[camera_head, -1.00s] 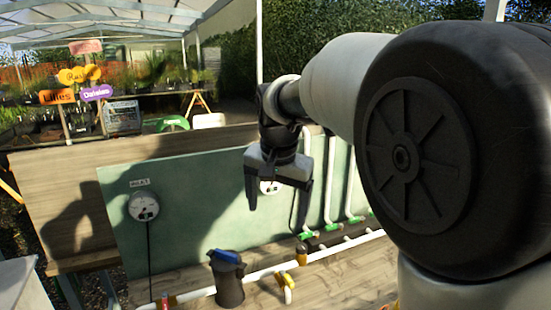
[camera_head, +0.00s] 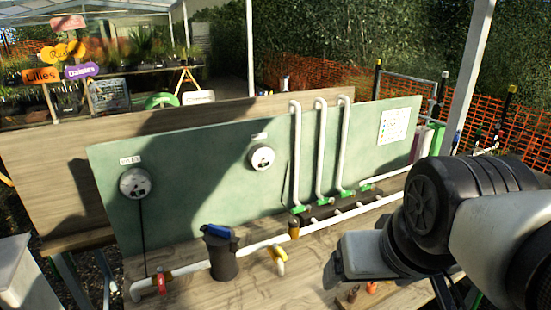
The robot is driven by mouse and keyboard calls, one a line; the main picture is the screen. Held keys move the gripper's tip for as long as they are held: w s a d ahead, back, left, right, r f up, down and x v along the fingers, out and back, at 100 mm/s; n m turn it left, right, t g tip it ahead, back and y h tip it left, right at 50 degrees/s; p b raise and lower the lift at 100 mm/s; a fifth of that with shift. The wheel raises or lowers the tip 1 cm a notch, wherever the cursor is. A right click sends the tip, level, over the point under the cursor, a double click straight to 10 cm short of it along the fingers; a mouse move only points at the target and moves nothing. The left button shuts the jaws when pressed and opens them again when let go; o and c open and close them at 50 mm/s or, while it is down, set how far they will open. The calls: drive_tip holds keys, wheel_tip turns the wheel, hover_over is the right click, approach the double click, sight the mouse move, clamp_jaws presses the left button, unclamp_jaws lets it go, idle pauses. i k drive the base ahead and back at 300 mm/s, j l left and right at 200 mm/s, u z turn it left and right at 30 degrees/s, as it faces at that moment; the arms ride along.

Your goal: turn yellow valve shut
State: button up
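A yellow valve handle (camera_head: 278,254) sits on a short white branch at the front of the white pipe run, right of the dark filter canister. My gripper (camera_head: 334,274) is at the lower right, to the right of the yellow handle and apart from it in the picture. Its pale body is seen from the side and a dark finger points down-left. The finger gap is hidden, so I cannot tell its opening. I see nothing held in it.
A dark canister with a blue top (camera_head: 222,254) and a red valve (camera_head: 161,281) stand left on the pipe. Green valves (camera_head: 299,209) sit below upright pipes. Small orange and brown items (camera_head: 372,287) lie below my gripper. Two round gauges (camera_head: 135,183) are on the green panel (camera_head: 205,170).

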sight(279, 250)
drive_tip(key=u, duration=0.35)
drive_tip(key=z, duration=1.1)
drive_tip(key=i+l+u, duration=0.25)
drive_tip(key=l, duration=0.35)
drive_tip(key=i, duration=0.1)
